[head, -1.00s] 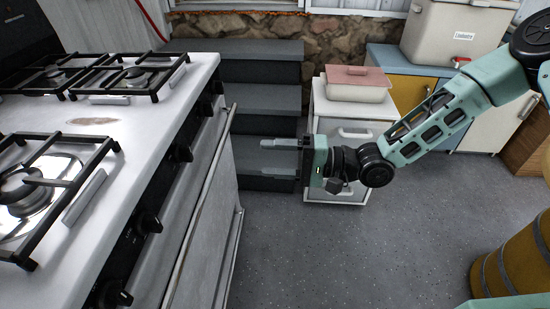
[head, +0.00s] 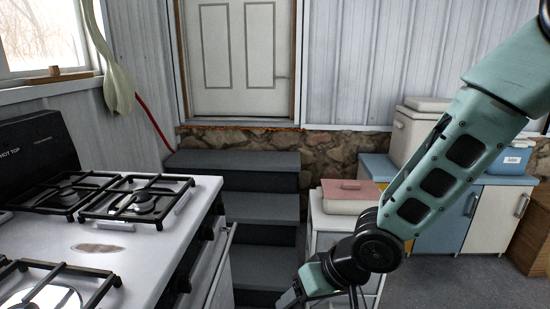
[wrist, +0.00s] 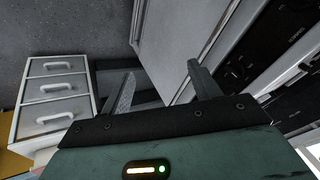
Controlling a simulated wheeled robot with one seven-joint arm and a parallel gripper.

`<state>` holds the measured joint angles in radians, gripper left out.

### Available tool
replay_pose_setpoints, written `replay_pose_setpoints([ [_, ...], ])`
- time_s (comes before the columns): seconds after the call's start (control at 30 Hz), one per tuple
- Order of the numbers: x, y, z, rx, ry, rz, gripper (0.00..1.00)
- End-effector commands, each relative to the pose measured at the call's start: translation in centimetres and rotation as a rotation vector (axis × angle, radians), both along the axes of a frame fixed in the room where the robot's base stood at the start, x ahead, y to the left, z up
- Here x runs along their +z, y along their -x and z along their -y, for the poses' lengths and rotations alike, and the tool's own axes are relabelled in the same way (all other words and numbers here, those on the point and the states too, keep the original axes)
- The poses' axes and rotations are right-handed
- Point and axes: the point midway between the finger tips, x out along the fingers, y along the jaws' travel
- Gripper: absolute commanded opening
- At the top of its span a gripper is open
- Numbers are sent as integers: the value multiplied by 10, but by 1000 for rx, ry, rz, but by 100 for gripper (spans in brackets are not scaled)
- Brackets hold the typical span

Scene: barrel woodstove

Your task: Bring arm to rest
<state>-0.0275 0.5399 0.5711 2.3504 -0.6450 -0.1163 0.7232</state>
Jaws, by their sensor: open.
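My arm reaches in from the right in the head view, bent at a dark joint, with its lower end pointing down and left. My gripper's fingers are cut off by the bottom edge there. In the wrist view my gripper (wrist: 162,90) is open, with its two fingers spread apart and nothing between them. Past the fingers are the oven front (wrist: 180,40) and the floor.
The stove (head: 140,240) stands at the left. Dark steps (head: 262,207) lead up to a white door (head: 238,55). A white drawer unit (wrist: 52,105) bears a pink-lidded box (head: 350,200), close behind my arm. Cabinets (head: 440,215) with a cooler (head: 412,130) stand at the right.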

Motion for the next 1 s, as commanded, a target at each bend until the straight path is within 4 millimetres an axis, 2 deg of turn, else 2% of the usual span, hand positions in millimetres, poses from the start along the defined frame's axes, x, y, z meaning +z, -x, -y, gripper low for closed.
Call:
replay_pose_setpoints([
  [0.03,23,10,10,25,86,28,62],
  [0.2,75,56,48,92,326,33,62],
  [0.3,105,90,66,136,416,3,62],
  [0.43,134,132,80,194,468,-53,62],
  [0.5,144,149,85,222,476,-81,62],
  [0.63,154,169,89,253,477,-114,62],
  [1.0,154,172,90,260,477,-122,62],
])
